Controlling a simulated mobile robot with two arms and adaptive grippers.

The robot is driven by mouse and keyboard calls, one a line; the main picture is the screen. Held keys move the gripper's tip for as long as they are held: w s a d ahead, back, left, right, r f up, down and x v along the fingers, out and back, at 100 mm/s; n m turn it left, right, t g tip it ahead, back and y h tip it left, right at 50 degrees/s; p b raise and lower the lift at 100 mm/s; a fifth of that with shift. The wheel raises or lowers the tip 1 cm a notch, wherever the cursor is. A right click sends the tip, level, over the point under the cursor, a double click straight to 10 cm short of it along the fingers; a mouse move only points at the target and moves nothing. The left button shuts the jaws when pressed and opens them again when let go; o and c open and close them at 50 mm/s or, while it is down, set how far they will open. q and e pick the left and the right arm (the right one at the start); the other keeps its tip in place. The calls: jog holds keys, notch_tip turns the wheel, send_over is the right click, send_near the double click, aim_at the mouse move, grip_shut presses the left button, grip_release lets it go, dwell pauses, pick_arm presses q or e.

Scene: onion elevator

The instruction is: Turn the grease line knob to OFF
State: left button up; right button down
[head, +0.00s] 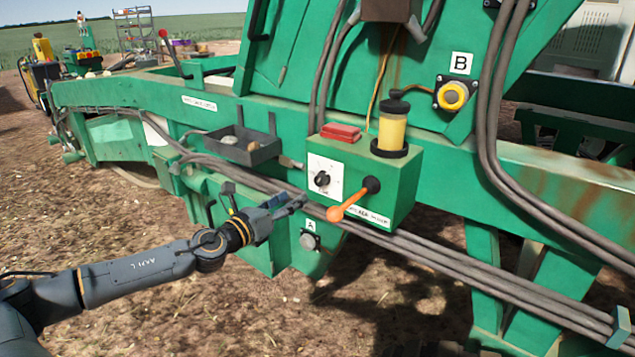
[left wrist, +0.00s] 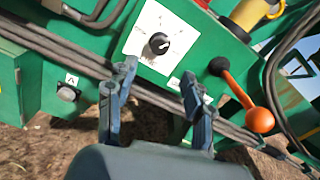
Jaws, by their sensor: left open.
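The grease line knob (head: 322,179) is a black round knob on a white dial plate (head: 324,164) on the front of a green box. In the left wrist view the knob (left wrist: 158,43) is above and between my fingertips, with white marking on it. The dial lettering is too small to read. My left gripper (head: 290,204) is open and empty, in front of the box and lower left of the knob. In the left wrist view its two fingers (left wrist: 158,80) are spread apart below the knob and do not touch it. My right gripper is not in view.
An orange-handled lever (head: 352,200) sticks out right of the knob. A yellow grease cup (head: 391,128) and a red block (head: 341,131) sit on the box (head: 402,183). Cables (head: 440,258) run below it. A dark tray (head: 240,148) is to the left.

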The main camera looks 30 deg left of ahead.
aim_at(318, 182)
pick_arm(q)
jog(key=w+p, duration=0.1)
jog(key=w, duration=0.2)
jog(key=w+p, duration=0.1)
jog(key=w, duration=0.2)
jog(key=w+p, duration=0.1)
jog(key=w, duration=0.2)
jog(key=shift+w+d+p, duration=0.3)
jog(key=shift+d, duration=0.05)
jog(key=shift+w+d, duration=0.1)
jog(key=shift+w, duration=0.45)
grip_shut()
